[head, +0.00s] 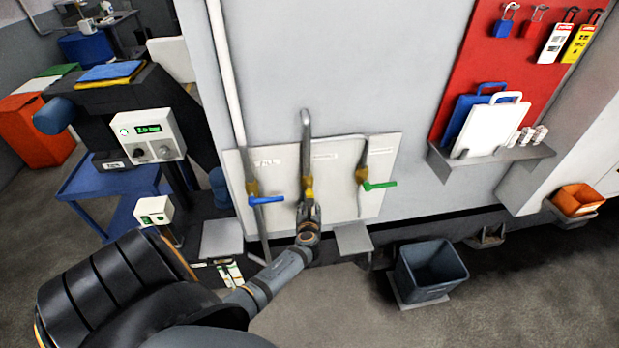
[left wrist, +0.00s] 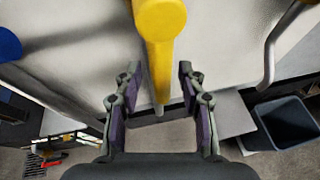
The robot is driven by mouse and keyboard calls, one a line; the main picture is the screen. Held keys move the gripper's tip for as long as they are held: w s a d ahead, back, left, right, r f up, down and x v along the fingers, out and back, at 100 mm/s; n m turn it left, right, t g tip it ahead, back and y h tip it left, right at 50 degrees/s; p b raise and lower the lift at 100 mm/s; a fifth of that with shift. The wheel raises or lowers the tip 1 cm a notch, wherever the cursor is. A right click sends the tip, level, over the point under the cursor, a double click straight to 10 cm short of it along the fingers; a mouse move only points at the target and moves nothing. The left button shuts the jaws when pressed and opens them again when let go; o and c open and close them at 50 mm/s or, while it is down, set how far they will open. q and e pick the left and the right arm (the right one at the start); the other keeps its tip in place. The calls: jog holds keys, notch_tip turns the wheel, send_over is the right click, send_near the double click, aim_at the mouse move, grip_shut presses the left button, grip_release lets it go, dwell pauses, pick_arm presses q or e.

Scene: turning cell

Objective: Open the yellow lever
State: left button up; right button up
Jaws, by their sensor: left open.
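The yellow lever (head: 308,190) is on the middle pipe of a white panel (head: 340,208) on the wall. In the left wrist view the yellow lever (left wrist: 161,52) points down from a round yellow hub, and its lower end is between the fingers. My left gripper (head: 309,209) is at the lever from below. In the left wrist view my left gripper (left wrist: 158,82) is open, with a finger on each side of the lever and gaps showing. My right gripper is not in view.
A blue lever (head: 266,200) is left of the yellow one and a green lever (head: 379,185) right of it, both roughly sideways. A grey bin (head: 430,270) stands on the floor at right. A red board (head: 480,70) hangs at upper right.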

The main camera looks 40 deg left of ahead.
pick_arm(q)
jog(key=v, duration=1.2)
